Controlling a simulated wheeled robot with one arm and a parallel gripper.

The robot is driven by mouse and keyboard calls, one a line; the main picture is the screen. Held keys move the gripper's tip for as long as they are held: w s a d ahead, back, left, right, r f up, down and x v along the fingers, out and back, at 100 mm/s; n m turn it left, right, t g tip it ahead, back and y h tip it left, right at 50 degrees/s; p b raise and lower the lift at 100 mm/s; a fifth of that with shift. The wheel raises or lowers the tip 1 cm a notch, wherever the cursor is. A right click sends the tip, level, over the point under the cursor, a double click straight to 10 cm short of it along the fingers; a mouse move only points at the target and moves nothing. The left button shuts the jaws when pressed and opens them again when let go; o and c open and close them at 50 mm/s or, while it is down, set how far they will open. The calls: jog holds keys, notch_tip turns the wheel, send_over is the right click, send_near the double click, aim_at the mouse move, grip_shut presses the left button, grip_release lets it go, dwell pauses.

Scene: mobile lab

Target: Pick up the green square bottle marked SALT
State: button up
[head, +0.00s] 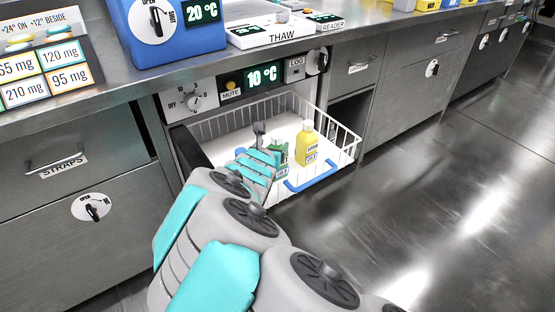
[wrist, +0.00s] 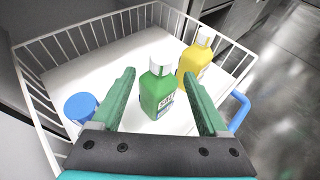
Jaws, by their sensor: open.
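The green square bottle (wrist: 158,92) with a white cap stands upright in the wire basket, its label partly readable in the wrist view. In the head view the bottle (head: 280,152) is partly hidden behind my gripper. My gripper (wrist: 160,86) is open and empty, with a green finger on either side of the bottle in the wrist picture. I cannot tell whether the fingertips are level with the bottle or still above and short of it. In the head view my gripper (head: 268,146) reaches into the basket from the front.
A yellow bottle (wrist: 195,62) stands close behind and right of the green one. A blue-lidded container (wrist: 80,106) is at the left. The pulled-out white wire basket (head: 345,140) has raised sides and a blue handle (head: 314,176). The counter (head: 120,72) overhangs behind.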

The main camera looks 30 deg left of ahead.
aim_at(276, 140)
jog(key=shift+r+p+x, duration=0.1)
jog(key=shift+p+x, duration=0.15)
jog(key=shift+x, duration=1.3)
jog(key=shift+r+p+x, duration=0.15)
jog(key=shift+p+x, duration=0.1)
jog(key=shift+x, duration=1.25)
jog(key=shift+w, duration=0.1)
jog(key=shift+c, duration=0.2)
grip_shut()
